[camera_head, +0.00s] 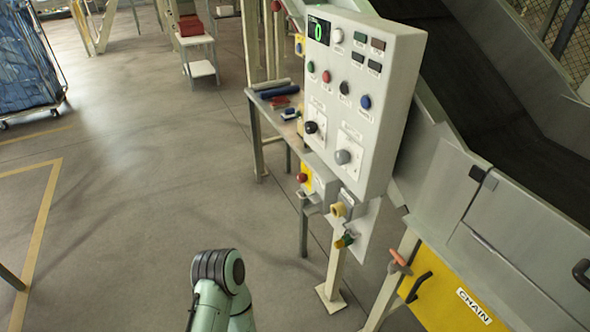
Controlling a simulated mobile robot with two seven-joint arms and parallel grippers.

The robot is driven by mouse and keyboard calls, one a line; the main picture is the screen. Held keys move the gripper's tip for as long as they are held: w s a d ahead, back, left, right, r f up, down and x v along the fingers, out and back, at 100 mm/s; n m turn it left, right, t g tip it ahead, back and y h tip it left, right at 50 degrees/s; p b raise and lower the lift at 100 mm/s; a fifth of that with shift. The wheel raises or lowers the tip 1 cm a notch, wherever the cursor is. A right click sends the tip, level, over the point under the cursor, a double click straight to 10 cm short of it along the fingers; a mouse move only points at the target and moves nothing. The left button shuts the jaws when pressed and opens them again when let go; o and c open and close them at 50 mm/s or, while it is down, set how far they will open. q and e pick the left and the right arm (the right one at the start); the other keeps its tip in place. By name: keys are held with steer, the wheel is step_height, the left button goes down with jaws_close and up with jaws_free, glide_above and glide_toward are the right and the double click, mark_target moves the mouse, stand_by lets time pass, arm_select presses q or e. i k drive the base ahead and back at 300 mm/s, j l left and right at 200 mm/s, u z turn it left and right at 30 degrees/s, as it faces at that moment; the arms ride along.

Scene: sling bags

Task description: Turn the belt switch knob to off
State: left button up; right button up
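A grey control panel (385,60) stands tilted in the picture, right of centre. A black rotary knob (311,127) and a grey rotary knob (343,157) sit side by side on its lower face, each on a white plate. The plate labels are too small to read, so I cannot tell which is the belt switch or how either knob is set. A green digit shows on the dark display (318,30). Part of my own arm shows at the bottom, below and left of the panel, apart from it. Neither gripper is in view.
Below the panel are a red button on a yellow box (305,177) and small fittings. A side table (262,105) with small items stands behind it. The dark conveyor (490,90) and yellow chain cover (450,290) fill the right.

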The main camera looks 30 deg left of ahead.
mark_target(301, 178)
steer(key=i+j, duration=0.15)
steer(key=j, duration=0.2)
steer(key=i+j, duration=0.15)
steer(key=j, duration=0.2)
steer(key=i+j, duration=0.15)
steer(key=j, duration=0.15)
steer(key=i+j, duration=0.15)
steer(key=j, duration=0.2)
steer(key=i+j+z, duration=0.1)
steer(key=j, duration=0.25)
steer(key=i+j, duration=0.15)
steer(key=j, duration=0.2)
